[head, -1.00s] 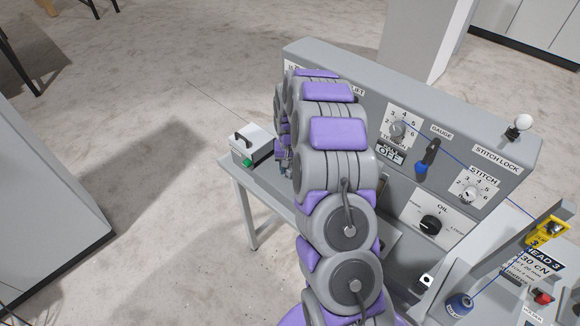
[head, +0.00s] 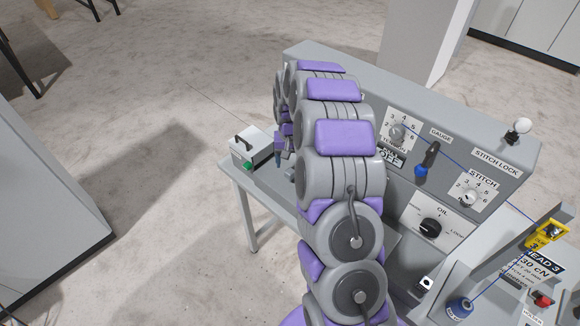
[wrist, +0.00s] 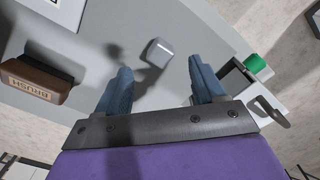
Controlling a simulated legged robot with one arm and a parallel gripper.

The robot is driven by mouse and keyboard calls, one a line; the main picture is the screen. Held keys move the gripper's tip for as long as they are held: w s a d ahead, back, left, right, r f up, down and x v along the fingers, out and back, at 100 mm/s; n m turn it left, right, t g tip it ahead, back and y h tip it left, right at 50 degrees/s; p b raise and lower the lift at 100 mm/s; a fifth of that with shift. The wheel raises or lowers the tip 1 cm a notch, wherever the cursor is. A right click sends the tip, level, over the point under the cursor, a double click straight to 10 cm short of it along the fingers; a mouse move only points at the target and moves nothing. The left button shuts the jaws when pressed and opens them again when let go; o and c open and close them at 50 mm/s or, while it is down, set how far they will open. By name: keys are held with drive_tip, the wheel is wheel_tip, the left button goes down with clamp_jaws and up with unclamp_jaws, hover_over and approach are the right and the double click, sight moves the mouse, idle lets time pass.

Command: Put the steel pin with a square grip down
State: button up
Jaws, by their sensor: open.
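The steel pin's square grip (wrist: 159,51) shows in the wrist view as a small pale grey block over the grey bench top (wrist: 205,30). It lies just beyond and between my fingertips, with clear space on both sides. The pin's shaft is hidden or too small to make out. My gripper (wrist: 160,70) is open, its two blue-grey fingers spread apart and touching nothing that I can see. In the head view my gripper (head: 280,158) is partly hidden by my arm, above the bench near its far left end; the pin cannot be made out there.
A brown block marked BRUSH (wrist: 35,78) is left of my fingers. A box with a handle and green button (head: 250,147) stands at the bench's left end, close to my right finger in the wrist view. The grey control panel (head: 460,120) rises along the right.

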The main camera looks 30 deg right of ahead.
sight(290, 171)
wheel_tip(290, 171, up, 7)
drive_tip(key=s+a+r+n, duration=0.2)
drive_tip(key=s+a+r, duration=0.35)
drive_tip(key=s, duration=0.25)
drive_tip(key=s+a+r+n, duration=0.1)
drive_tip(key=s+a+r, duration=0.4)
drive_tip(key=s+a, duration=0.3)
drive_tip(key=s+a+n+g, duration=0.1)
drive_tip(key=s+a+n, duration=0.1)
drive_tip(key=s, duration=2.2)
drive_tip(key=shift+a+g, duration=0.4)
drive_tip(key=shift+a, duration=0.3)
drive_tip(key=shift+r, duration=0.1)
wheel_tip(290, 171, down, 5)
drive_tip(key=b, duration=0.5)
